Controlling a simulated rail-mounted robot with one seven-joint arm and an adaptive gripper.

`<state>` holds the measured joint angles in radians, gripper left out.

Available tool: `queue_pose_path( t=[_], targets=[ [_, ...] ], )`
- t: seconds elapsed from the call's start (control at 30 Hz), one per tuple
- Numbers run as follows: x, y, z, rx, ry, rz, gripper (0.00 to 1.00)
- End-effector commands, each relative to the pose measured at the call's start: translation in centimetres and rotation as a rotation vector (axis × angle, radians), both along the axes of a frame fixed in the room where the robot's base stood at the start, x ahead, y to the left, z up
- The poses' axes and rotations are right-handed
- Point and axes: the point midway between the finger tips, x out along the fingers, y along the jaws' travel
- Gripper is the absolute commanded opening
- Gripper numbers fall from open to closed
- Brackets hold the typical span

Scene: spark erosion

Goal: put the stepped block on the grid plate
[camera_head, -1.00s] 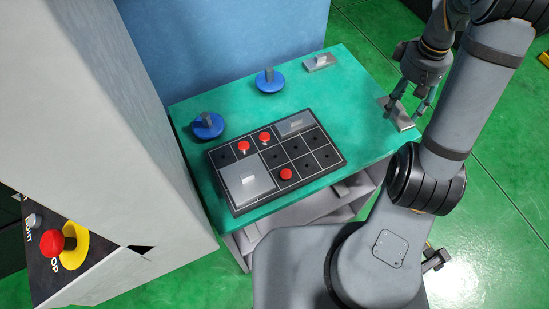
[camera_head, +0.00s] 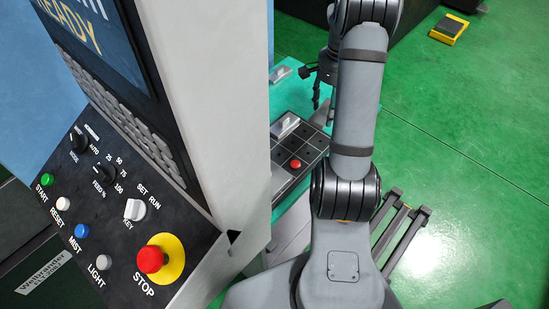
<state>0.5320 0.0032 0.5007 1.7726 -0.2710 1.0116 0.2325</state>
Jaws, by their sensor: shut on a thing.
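My gripper (camera_head: 318,94) is mostly hidden behind my arm, above the far right part of the grid plate. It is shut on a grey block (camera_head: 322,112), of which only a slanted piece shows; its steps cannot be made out. The dark grid plate (camera_head: 311,153) lies on the green table, its left part hidden by the machine cabinet and its right part by my arm. I cannot tell whether the held block touches the plate. Another grey block (camera_head: 285,127) sits on the plate's far side, and a red knob (camera_head: 295,164) stands nearer.
A grey block (camera_head: 279,73) lies on the table behind the plate. The machine cabinet (camera_head: 215,90) with its control panel and red stop button (camera_head: 151,259) fills the left. Open green floor lies right, with a yellow-and-black object (camera_head: 449,29) far off.

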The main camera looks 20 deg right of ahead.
Motion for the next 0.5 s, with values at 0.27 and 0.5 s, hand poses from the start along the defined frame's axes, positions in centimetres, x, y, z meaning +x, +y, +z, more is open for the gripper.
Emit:
queue_pose_path(
  t=[0.27, 0.5],
  targets=[
    [0.2, 2.2, -1.0, 0.003, 0.005, -0.115, 0.17],
    [0.6, 7.9, -4.3, 0.003, 0.007, -0.113, 0.17]
  ],
)
